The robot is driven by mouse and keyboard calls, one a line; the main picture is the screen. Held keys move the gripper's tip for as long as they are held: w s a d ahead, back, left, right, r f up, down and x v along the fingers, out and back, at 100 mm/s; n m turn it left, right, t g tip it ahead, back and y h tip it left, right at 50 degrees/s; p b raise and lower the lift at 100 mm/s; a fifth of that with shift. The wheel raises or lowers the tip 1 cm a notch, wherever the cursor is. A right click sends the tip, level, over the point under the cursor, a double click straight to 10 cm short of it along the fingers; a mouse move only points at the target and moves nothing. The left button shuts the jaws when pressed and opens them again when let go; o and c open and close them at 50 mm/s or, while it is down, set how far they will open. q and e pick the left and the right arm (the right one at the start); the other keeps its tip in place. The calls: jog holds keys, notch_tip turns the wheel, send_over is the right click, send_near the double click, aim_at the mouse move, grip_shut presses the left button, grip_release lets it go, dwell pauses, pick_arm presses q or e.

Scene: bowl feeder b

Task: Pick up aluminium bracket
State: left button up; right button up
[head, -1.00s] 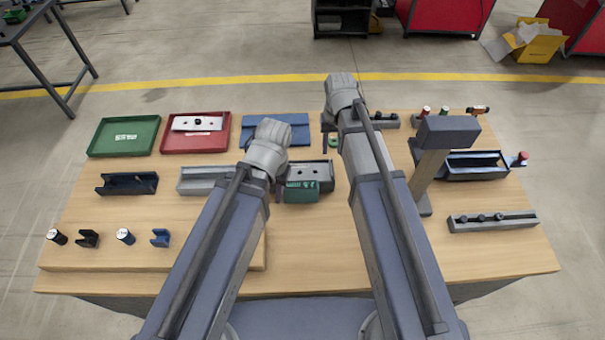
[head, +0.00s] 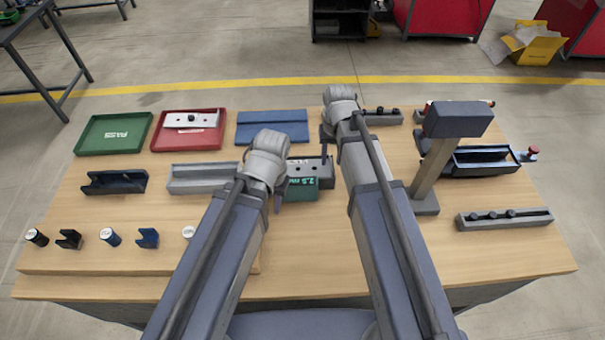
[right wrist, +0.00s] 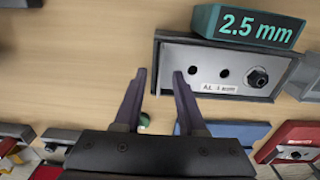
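A pale metal plate (right wrist: 210,70) with two holes and a black knob, its small label seeming to start with "AL", lies in a dark rectangular holder (right wrist: 168,52) in the right wrist view. I take it as the aluminium bracket; it also shows in the head view (head: 310,168), partly hidden by my left gripper. A green block marked "2.5 mm" (right wrist: 250,27) adjoins the holder. My right gripper (right wrist: 160,84) is open and empty, its tips beside the holder's left end in that view. My left gripper (head: 274,192) is by the green block's left end; its fingers are mostly hidden.
A similar plate with a black knob (head: 190,119) lies in a red tray (head: 160,142). A green tray (head: 92,148), blue tray (head: 272,113) and grey channel (head: 200,187) are nearby. A dark-headed post (head: 430,170) stands right of my right arm. The front-middle table is bare.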

jog(key=shift+f, duration=0.2)
grip_shut()
dwell(1.3)
